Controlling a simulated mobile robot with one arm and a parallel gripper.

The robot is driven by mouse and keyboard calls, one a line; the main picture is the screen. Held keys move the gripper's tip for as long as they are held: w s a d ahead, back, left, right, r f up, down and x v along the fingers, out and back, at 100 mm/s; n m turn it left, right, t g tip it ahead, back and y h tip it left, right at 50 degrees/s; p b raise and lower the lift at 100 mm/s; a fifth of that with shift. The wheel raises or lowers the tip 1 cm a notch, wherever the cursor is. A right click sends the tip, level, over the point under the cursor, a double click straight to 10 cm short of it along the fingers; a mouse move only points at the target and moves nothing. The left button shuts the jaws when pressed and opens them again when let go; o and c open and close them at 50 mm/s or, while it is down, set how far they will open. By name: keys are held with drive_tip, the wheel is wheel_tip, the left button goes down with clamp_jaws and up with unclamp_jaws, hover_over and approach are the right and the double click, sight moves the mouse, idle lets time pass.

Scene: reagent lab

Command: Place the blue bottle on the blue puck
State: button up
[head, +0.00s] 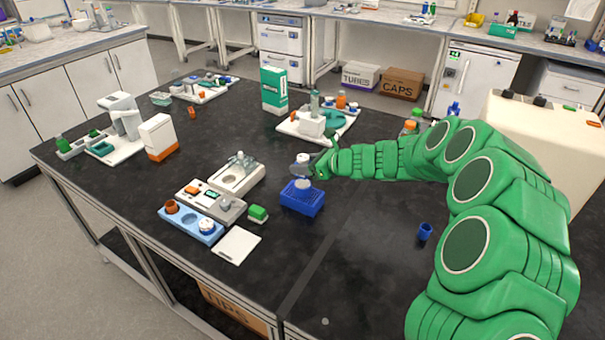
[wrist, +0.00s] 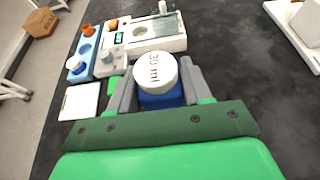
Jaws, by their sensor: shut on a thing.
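My gripper (head: 302,170) is shut on a small bottle with a white cap (wrist: 155,72) marked "30 ml". The bottle is upright between the grey fingers, which hide most of its body. Blue shows under the cap in the wrist view, but I cannot tell whether it is the bottle or the blue rack (head: 302,198) below. The bottle is right over this rack; I cannot tell whether they touch. A light-blue tray (head: 178,232) lies to the left, with an orange-brown piece, an empty round recess and a white-and-blue round piece (head: 206,226). I cannot tell which piece is the blue puck.
A grey device (head: 222,209), a white-beige station (head: 248,183), a green block (head: 258,213) and a white pad (head: 236,246) stand left of my gripper. A small blue cup (head: 424,231) stands at right. The black front of the table is mostly clear.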

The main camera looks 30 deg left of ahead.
drive_tip(key=shift+w+a+f, duration=0.35)
drive_tip(key=shift+f, duration=1.65)
drive_tip(key=shift+f, duration=0.1)
drive_tip(key=o, duration=1)
drive_tip(key=shift+o, duration=0.2)
drive_tip(key=shift+d, duration=0.1)
drive_tip(key=v, duration=1.2)
